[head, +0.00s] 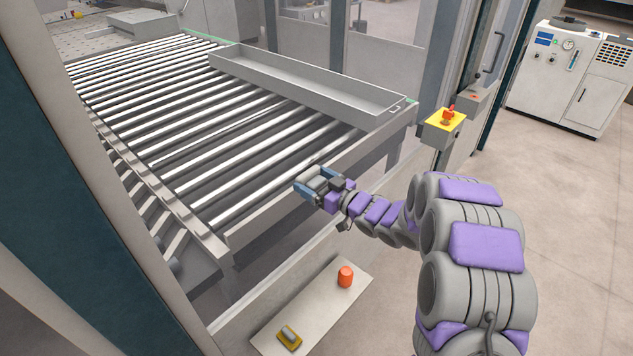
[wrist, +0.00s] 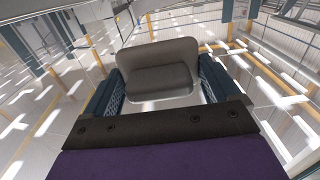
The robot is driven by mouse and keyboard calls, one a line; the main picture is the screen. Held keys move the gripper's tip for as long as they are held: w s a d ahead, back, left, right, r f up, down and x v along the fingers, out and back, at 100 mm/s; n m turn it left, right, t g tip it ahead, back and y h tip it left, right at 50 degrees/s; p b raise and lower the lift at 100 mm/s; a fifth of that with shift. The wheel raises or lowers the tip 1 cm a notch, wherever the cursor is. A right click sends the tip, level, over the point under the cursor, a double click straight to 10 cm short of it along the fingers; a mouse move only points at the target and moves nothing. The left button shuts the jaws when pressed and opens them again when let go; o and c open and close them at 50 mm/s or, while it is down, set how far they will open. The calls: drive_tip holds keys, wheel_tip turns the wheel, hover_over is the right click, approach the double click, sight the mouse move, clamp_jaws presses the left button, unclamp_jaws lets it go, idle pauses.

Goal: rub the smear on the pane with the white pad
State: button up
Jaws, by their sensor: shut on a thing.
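My gripper (head: 316,184) reaches out over the near edge of the roller table, with its blue fingers closed on the pad (head: 318,181). In the wrist view the pad (wrist: 158,54) shows as a grey block with a raised grip, held between the two fingers of my gripper (wrist: 160,88). The pad looks grey in this light. I cannot make out a smear or the pane's surface for certain in either view. Whether the pad touches the pane cannot be told.
A roller table (head: 262,213) bears a long grey tray (head: 300,82). A low shelf (head: 318,305) holds a red cylinder (head: 346,276) and a yellow-based block (head: 289,338).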

drive_tip(key=shift+w+a, duration=0.1)
drive_tip(key=shift+w, duration=0.15)
drive_tip(key=shift+w, duration=0.1)
